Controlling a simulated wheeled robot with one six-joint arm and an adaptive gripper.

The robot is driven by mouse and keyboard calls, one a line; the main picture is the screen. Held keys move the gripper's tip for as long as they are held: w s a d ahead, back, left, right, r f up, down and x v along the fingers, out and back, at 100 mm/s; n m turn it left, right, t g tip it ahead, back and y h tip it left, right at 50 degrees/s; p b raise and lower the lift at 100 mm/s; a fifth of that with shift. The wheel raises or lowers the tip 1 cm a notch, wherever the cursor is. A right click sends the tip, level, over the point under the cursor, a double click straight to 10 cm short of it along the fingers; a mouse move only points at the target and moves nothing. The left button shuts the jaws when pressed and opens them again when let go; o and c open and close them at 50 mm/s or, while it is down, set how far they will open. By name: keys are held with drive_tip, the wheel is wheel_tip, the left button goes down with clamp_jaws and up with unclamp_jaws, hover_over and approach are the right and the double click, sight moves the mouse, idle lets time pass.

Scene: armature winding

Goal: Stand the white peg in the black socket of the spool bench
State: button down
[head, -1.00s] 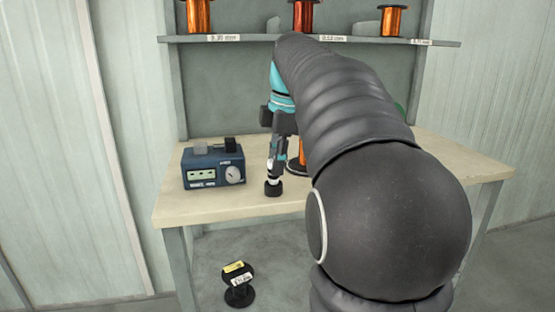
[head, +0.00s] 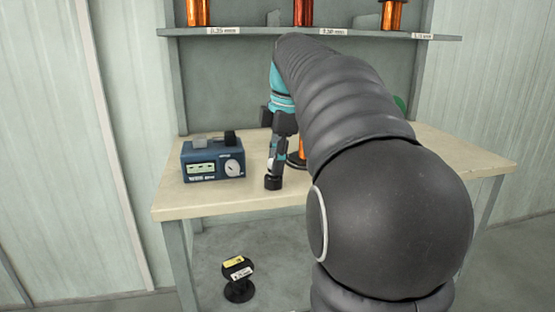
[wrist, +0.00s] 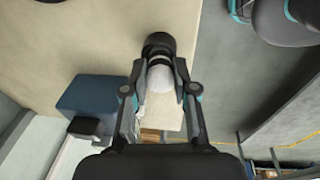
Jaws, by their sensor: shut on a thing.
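The white peg (wrist: 160,78) is between the fingers of my gripper (wrist: 160,90), which is shut on it in the wrist view. The black socket (wrist: 158,43) is right at the far end of the peg. In the head view my gripper (head: 274,160) points down over the bench (head: 190,205), with the black socket (head: 273,183) directly below the fingertips near the front edge. The fingers cover most of the peg there. I cannot tell how deep the peg's end sits in the socket.
A blue meter box (head: 213,160) stands left of my gripper. A copper spool (head: 299,158) stands close behind it, partly hidden by my arm. A shelf (head: 270,32) with spools runs above. A black spool (head: 238,280) is below the bench. The front left bench top is clear.

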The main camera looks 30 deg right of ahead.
drive_tip(key=c, duration=0.8)
unclamp_jaws()
drive_tip(key=r, duration=0.4)
drive_tip(key=s+r, duration=0.1)
drive_tip(key=r, duration=0.3)
drive_tip(key=d+r, duration=0.1)
drive_tip(key=r, duration=0.3)
drive_tip(key=shift+s, duration=0.4)
drive_tip(key=shift+f, duration=0.1)
